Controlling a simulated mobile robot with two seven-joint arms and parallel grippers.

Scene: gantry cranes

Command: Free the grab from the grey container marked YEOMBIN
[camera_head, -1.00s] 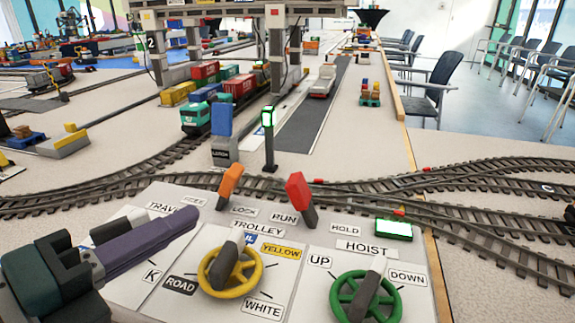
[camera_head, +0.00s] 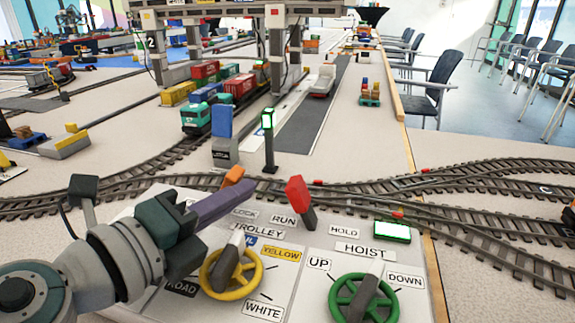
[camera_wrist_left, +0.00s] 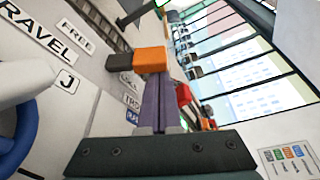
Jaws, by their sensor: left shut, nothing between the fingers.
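The control panel (camera_head: 318,240) fills the front of the head view. An orange lever (camera_head: 233,176) stands at its back edge, between the FREE and LOCK labels in the left wrist view. My left gripper (camera_head: 248,186) has its purple fingers shut and empty, with the tips at this lever. In the left wrist view the fingertips (camera_wrist_left: 158,78) overlap the lower side of the orange lever head (camera_wrist_left: 151,61); I cannot tell if they touch. The gantry crane (camera_head: 225,14) stands behind. I cannot make out its grab or a container marked YEOMBIN. My right gripper is not in view.
A red lever (camera_head: 298,191) stands close right of the orange one. A yellow wheel (camera_head: 230,272) and green wheel (camera_head: 363,299) are on the panel's front. A green-lit post (camera_head: 268,135) and railway track (camera_head: 480,182) lie behind the panel.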

